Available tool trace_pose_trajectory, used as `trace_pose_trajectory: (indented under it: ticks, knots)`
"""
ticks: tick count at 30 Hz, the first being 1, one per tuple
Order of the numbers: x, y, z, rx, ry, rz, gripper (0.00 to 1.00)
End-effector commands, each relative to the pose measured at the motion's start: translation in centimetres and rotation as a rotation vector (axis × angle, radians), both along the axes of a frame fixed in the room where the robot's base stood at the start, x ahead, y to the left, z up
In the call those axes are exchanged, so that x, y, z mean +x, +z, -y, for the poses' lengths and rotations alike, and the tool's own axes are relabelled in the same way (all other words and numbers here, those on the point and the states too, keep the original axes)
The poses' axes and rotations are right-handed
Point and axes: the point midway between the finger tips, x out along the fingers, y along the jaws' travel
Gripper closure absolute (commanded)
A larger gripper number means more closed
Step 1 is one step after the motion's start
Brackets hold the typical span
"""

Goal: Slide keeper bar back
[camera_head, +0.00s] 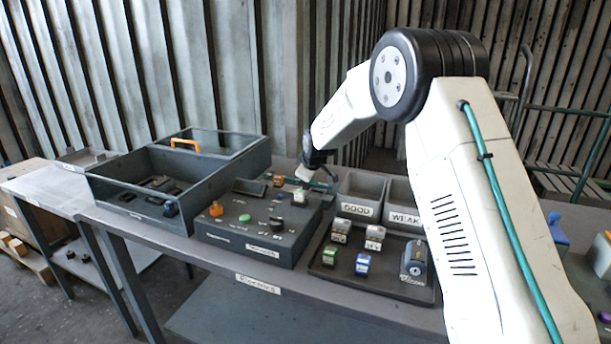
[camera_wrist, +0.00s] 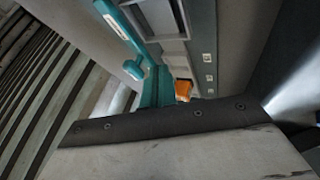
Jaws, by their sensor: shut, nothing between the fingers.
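My gripper (camera_head: 304,172) is shut and empty in the head view. It points down at the back right of the dark grey control box (camera_head: 250,249), beside the bins. A thin teal strip (camera_head: 319,185) shows just by its tip; I cannot tell whether they touch. In the wrist view a teal bar (camera_wrist: 121,24) with a pale label runs at a slant to a teal upright, with an orange block (camera_wrist: 183,88) behind. This teal part may be the keeper bar, but I cannot tell for sure. My fingertips are not clear in the wrist view.
Two grey bins, GOOD (camera_head: 358,209) and WEAK (camera_head: 402,219), stand right of the control box. A dark tray (camera_head: 335,274) with several small blocks lies in front. A large open grey case (camera_head: 128,204) stands left. Knobs rise from the control box top.

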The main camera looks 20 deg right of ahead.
Motion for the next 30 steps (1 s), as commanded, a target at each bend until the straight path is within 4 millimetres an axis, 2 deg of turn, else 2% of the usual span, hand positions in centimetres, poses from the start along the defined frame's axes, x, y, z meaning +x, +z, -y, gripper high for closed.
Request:
trace_pose_trajectory:
  ticks: [6,18,24,30]
  knots:
    - [1.6,0.0,1.2,0.001,-0.002,-0.001,1.0]
    - [1.9,0.0,1.4,0.001,0.0,-0.001,1.0]
    - [4.1,0.0,3.0,0.001,-0.003,0.001,1.0]
    - [4.6,0.1,3.4,-0.001,0.0,0.001,1.0]
